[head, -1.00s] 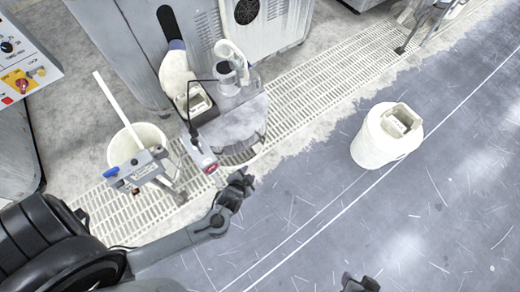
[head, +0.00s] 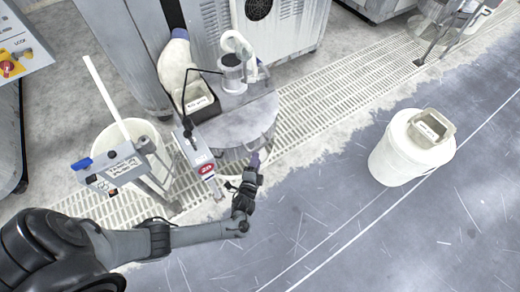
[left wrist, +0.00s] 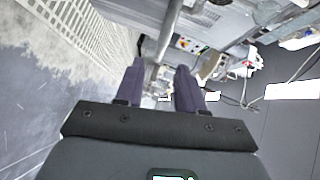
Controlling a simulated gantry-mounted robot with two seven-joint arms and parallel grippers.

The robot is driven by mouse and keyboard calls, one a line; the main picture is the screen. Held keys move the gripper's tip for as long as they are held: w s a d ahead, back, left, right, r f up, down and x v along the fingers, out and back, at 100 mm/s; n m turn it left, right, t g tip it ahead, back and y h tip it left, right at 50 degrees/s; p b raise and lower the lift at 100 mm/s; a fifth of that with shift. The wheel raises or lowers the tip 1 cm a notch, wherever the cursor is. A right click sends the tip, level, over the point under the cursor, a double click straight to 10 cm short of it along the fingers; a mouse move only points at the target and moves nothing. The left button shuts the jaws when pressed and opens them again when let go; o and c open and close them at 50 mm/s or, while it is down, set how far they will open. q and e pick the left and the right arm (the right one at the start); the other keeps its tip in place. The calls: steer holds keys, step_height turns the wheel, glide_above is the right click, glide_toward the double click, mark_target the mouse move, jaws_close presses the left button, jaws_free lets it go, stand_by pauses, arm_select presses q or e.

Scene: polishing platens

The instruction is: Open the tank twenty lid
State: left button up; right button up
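A round grey lid-like top (head: 255,115) covers a drum in the middle of the head view. A red number tag (head: 206,169), perhaps reading 20, is on a grey bar-shaped fitting (head: 193,143) at its front left. I cannot tell if this top is the tank twenty lid. My left gripper (head: 254,160) is just in front of the drum, right of the red tag, with purple fingers pointing up toward it. In the left wrist view the two fingers (left wrist: 160,80) stand apart with nothing between them. My right gripper is not in view.
A dark cup (head: 231,75) and a labelled black box (head: 198,103) stand on the grey top. A white bucket (head: 125,150) with a stick stands left. A lidded white bucket (head: 405,155) stands on the open floor at right. Slatted grating (head: 320,95) runs behind.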

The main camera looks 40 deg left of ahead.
mark_target(260, 147)
arm_select(q)
steer(key=shift+b+x, duration=1.9)
steer(key=shift+x, duration=2.1)
jaws_close()
